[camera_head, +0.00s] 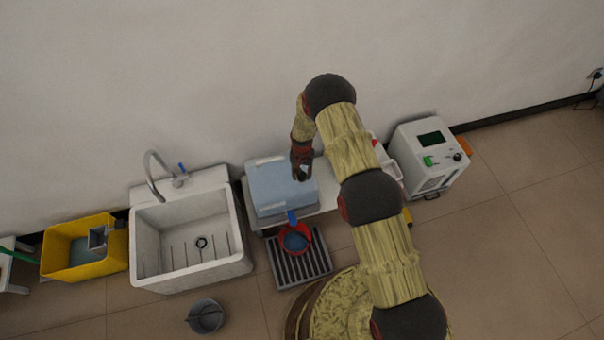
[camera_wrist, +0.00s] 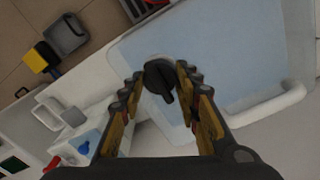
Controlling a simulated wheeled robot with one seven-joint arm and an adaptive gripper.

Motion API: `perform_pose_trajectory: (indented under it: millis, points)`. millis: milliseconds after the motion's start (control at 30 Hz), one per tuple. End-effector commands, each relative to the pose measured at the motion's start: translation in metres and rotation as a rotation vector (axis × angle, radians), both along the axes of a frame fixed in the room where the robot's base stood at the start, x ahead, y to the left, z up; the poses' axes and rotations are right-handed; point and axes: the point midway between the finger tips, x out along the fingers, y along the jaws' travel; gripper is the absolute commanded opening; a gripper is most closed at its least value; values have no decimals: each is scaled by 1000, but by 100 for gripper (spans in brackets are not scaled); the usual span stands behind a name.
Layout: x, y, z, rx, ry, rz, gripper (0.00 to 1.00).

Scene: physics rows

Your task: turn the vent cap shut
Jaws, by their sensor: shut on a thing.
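The vent cap (camera_wrist: 160,78) is a dark round knob with a raised grip bar, on the top of a pale blue tank (camera_wrist: 215,60) near one corner. In the head view the tank (camera_head: 277,188) stands on a white surface right of the sink, and my gripper (camera_head: 301,174) reaches down onto its right side, hiding the cap. In the wrist view my gripper (camera_wrist: 160,88) has one finger on each side of the cap, shut on it. The exact contact of the fingertips is hard to see.
A white sink (camera_head: 190,238) stands left of the tank. A red bucket (camera_head: 295,238) sits on a dark grate (camera_head: 313,262) in front. A white machine (camera_head: 430,155) stands to the right. A yellow bin (camera_head: 84,250) and grey bucket (camera_head: 206,316) are at the left.

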Motion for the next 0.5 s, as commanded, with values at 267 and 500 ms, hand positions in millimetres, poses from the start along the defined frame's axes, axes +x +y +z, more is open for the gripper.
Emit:
perform_pose_trajectory:
  millis: [267,500]
  points:
    - [1,0,0,0,-1,62,7]
    - [1,1,0,1,-2,225,7]
